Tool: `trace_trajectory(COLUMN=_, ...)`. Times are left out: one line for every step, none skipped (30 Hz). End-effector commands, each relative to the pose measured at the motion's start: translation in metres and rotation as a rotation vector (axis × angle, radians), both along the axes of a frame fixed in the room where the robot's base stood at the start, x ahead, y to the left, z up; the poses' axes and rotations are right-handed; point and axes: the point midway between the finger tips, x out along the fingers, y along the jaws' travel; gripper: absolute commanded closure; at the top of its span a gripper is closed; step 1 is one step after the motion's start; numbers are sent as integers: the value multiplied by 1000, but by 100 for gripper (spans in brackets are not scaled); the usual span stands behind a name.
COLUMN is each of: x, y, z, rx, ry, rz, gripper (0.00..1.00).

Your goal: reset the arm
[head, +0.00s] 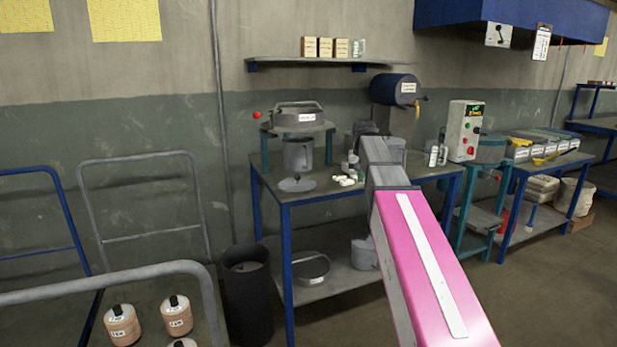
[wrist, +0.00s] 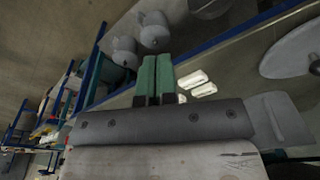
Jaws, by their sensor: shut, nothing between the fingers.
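My arm, pink with a white stripe, reaches forward from the lower right of the head view toward the workbench (head: 330,193). Its grey end stands in front of the bench's right half, and the fingers cannot be made out there. In the wrist view my gripper (wrist: 154,78) shows two green fingers side by side, shut with nothing between them. Small white blocks (wrist: 194,79) lie on the bench just right of the fingertips in that view. They also show on the bench in the head view (head: 347,181).
A grey pot (head: 298,153) hangs under a stand on the bench's left. A control box (head: 464,131) stands to the right, and a blue drum (head: 395,89) behind. A black bin (head: 247,290), a grey rail (head: 150,272) and labelled canisters (head: 122,325) are at lower left. Floor at lower right is clear.

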Motion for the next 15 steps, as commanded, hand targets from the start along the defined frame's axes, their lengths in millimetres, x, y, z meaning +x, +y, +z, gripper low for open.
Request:
trace_trajectory(x=-5, y=0, z=-11, rx=0, ry=5, rz=2, gripper=100)
trace_trajectory(x=-7, y=0, z=-17, rx=0, ry=6, rz=4, gripper=100)
trace_trajectory(x=-10, y=0, z=-25, rx=0, ry=8, rz=6, gripper=100)
trace_trajectory(x=-13, y=0, z=-33, rx=0, ry=11, rz=8, gripper=100)
trace_trajectory(x=-15, y=0, z=-39, rx=0, ry=13, rz=9, gripper=100)
trace_trajectory(x=-19, y=0, z=-50, rx=0, ry=16, rz=12, gripper=100)
trace_trajectory(x=-23, y=0, z=-59, rx=0, ry=18, rz=14, gripper=100)
trace_trajectory(x=-26, y=0, z=-68, rx=0, ry=21, rz=16, gripper=100)
trace_trajectory(x=-33, y=0, z=-81, rx=0, ry=26, rz=20, gripper=100)
trace_trajectory(x=-38, y=0, z=-93, rx=0, ry=29, rz=23, gripper=100)
trace_trajectory(x=-43, y=0, z=-104, rx=1, ry=33, rz=26, gripper=100)
trace_trajectory(x=-51, y=0, z=-120, rx=1, ry=38, rz=31, gripper=100)
trace_trajectory(x=-56, y=0, z=-130, rx=1, ry=41, rz=35, gripper=100)
trace_trajectory(x=-62, y=0, z=-142, rx=1, ry=45, rz=38, gripper=100)
trace_trajectory(x=-70, y=0, z=-156, rx=1, ry=49, rz=42, gripper=100)
